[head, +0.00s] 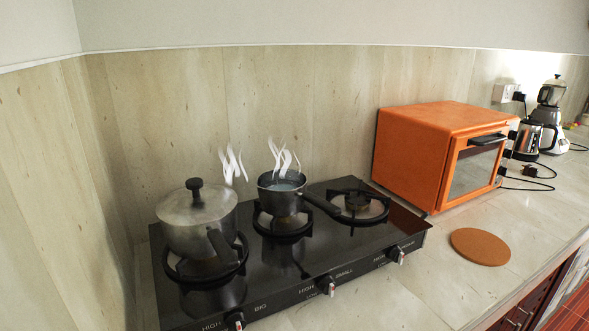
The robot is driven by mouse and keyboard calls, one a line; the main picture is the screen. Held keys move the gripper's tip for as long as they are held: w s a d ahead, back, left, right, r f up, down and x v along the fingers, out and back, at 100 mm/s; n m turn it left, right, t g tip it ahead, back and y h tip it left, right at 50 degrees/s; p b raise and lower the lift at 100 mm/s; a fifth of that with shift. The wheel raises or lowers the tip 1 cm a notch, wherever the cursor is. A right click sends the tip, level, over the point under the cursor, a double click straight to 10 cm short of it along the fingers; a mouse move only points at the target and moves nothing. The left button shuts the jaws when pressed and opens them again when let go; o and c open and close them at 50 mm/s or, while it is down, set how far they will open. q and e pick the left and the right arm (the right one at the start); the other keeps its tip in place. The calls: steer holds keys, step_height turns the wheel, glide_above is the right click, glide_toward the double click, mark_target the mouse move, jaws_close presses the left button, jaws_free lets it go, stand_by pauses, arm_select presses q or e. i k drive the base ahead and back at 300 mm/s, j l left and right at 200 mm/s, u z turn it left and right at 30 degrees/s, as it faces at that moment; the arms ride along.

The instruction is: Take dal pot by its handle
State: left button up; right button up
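Two pots stand on the black gas stove, and I cannot tell for sure which is the dal pot. A larger grey metal pot (190,226) with a lid and black knob sits on the left burner; its dark handle (221,246) points toward the front right. A smaller dark open pan (279,199) with pale contents sits on the middle burner; its black handle (322,204) points right and slightly forward. White steam shows above the pan and beside the lidded pot. The lidded pot's contents are hidden. Neither gripper is in view.
The stove (272,279) has an empty right burner (357,203) and front knobs. An orange oven (422,152) stands right of it. A round brown mat (480,246) lies on the clear front right counter. A kettle (527,139), a blender (551,115) and cords are farther back. Walls close off the left and back.

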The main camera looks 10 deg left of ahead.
mark_target(215, 238)
steer(key=u, duration=0.35)
steer(key=l+u, duration=0.15)
steer(key=u, duration=0.2)
steer(key=l+u, duration=0.1)
steer(key=u, duration=0.25)
steer(key=i, duration=0.05)
